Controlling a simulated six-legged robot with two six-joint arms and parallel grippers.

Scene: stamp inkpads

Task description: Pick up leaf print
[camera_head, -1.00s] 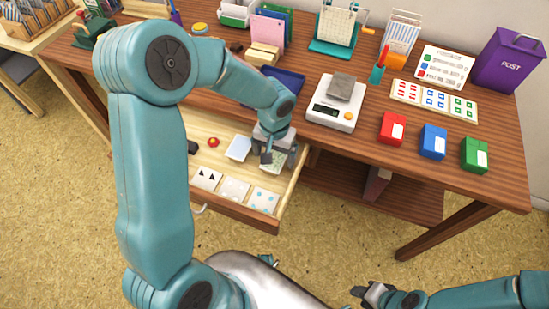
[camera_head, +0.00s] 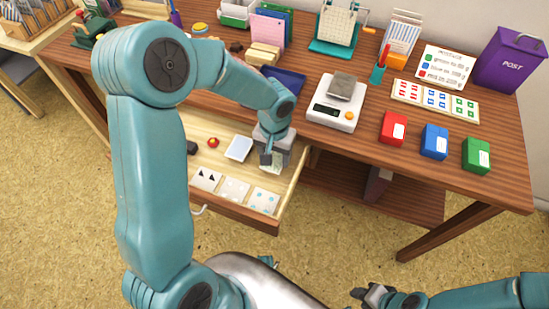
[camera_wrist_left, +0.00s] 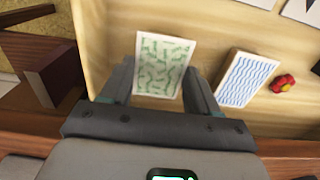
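The leaf print (camera_wrist_left: 162,65), a white card with green leaf marks, lies in the open drawer (camera_head: 248,214). My left gripper (camera_head: 272,160) is down in the drawer at its right side. In the left wrist view the two fingers of my left gripper (camera_wrist_left: 160,92) stand apart, one on each side of the leaf print's near part. I see no clear grip on it. In the head view the gripper mostly hides the print. My right gripper (camera_head: 370,294) is low at the bottom, away from the table; its finger gap is unclear.
A blue wavy print (camera_wrist_left: 247,80) lies just right of the leaf print, with a small red object (camera_wrist_left: 283,83) beyond it. Cards with triangles (camera_head: 206,179) and blue dots (camera_head: 264,200) lie along the drawer front. A scale (camera_head: 334,115) stands on the desk (camera_head: 360,150).

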